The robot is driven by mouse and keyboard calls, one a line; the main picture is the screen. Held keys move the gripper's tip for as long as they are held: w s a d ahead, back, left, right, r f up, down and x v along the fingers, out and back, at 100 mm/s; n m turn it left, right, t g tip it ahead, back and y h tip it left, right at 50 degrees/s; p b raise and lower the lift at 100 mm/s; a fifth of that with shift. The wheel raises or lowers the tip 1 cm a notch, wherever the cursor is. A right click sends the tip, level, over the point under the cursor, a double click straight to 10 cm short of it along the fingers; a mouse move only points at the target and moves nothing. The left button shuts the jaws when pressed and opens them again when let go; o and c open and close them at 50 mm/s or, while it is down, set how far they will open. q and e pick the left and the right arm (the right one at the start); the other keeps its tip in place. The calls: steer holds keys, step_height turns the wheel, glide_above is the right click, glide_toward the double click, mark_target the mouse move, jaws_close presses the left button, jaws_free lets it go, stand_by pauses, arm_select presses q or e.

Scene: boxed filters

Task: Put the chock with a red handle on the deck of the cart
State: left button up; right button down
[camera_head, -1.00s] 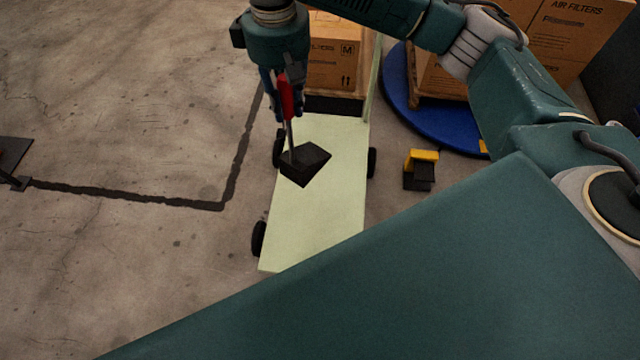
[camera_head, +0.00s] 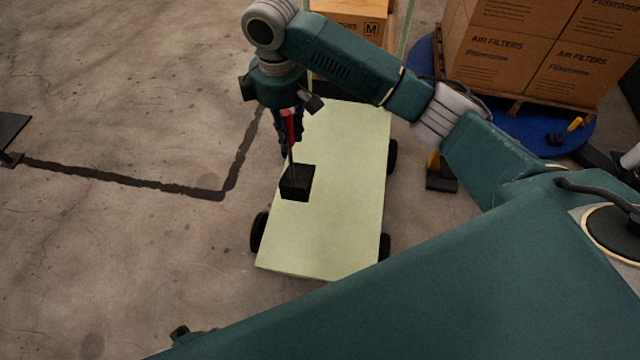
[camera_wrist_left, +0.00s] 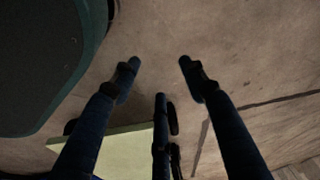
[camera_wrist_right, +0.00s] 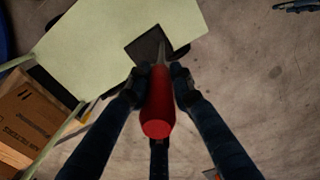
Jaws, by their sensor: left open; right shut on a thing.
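The black chock (camera_head: 296,184) has a thin rod and a red handle (camera_head: 288,122). My right gripper (camera_head: 287,140) is shut on the handle, and the chock hangs below it over the left part of the cart's pale green deck (camera_head: 345,200). In the right wrist view the red handle (camera_wrist_right: 158,110) sits between the fingers, with the chock (camera_wrist_right: 148,46) at the deck's edge (camera_wrist_right: 90,40). I cannot tell whether the chock touches the deck. My left gripper (camera_wrist_left: 159,66) is open and empty above the floor, with a corner of the deck (camera_wrist_left: 125,155) below it.
A carton (camera_head: 350,30) stands at the cart's far end. Stacked air filter cartons (camera_head: 510,60) stand on a pallet on a blue round base (camera_head: 500,127). The deck's near part is clear.

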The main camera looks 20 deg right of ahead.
steer(key=b, duration=0.2)
glide_above(294, 183)
step_height(294, 183, down, 8)
steer(key=f, duration=0.2)
steer(key=f+b, duration=0.1)
steer(key=f, duration=0.4)
steer(key=shift+w, duration=0.4)
step_height(294, 183, down, 3)
steer(key=shift+f+b, duration=0.15)
steer(key=shift+b, duration=0.55)
steer(key=shift+f, duration=0.45)
arm_select(q)
step_height(294, 183, up, 17)
steer(key=t, duration=0.1)
steer(key=shift+w+f, duration=0.2)
steer(key=shift+w, duration=0.25)
steer(key=shift+a, duration=0.1)
arm_select(e)
steer(key=c, duration=1.5)
jaws_free()
steer(key=shift+s+d+f, duration=0.1)
arm_select(q)
steer(key=shift+f, duration=0.1)
